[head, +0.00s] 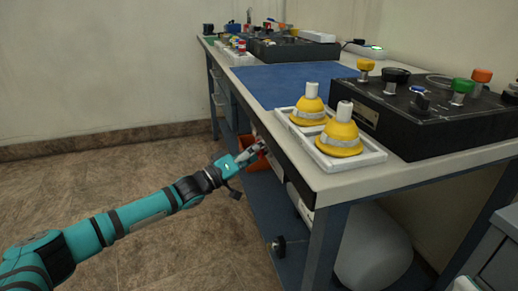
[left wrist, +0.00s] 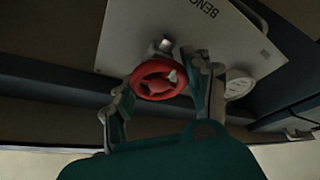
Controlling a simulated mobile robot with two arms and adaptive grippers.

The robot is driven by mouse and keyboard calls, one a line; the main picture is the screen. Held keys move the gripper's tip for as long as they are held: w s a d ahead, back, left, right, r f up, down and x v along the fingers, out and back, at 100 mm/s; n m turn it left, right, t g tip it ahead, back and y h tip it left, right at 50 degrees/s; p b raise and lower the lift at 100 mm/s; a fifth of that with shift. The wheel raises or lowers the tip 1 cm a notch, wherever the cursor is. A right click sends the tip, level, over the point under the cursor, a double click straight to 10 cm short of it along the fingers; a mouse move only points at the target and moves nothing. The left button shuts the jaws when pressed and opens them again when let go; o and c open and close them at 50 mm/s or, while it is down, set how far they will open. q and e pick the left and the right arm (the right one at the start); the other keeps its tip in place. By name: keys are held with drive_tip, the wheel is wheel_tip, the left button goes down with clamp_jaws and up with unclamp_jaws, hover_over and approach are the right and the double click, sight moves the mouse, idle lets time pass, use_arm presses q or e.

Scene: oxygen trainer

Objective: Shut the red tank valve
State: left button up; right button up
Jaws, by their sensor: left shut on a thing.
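The red tank valve (left wrist: 153,88) is a round red handwheel in the middle of the left wrist view, in front of a pale panel. My left gripper (head: 254,150) reaches under the bench's front edge in the head view. In the left wrist view its fingers stand on both sides of the wheel, shut on it. The wheel cannot be made out in the head view. My right gripper is not in view.
The pale panel (left wrist: 200,35) carries lettering, and a round gauge (left wrist: 239,84) sits right of the wheel. An orange bin (head: 258,163) is behind the gripper. Floor at left is clear.

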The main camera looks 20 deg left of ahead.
use_arm(q)
drive_tip(key=shift+c, duration=1.1)
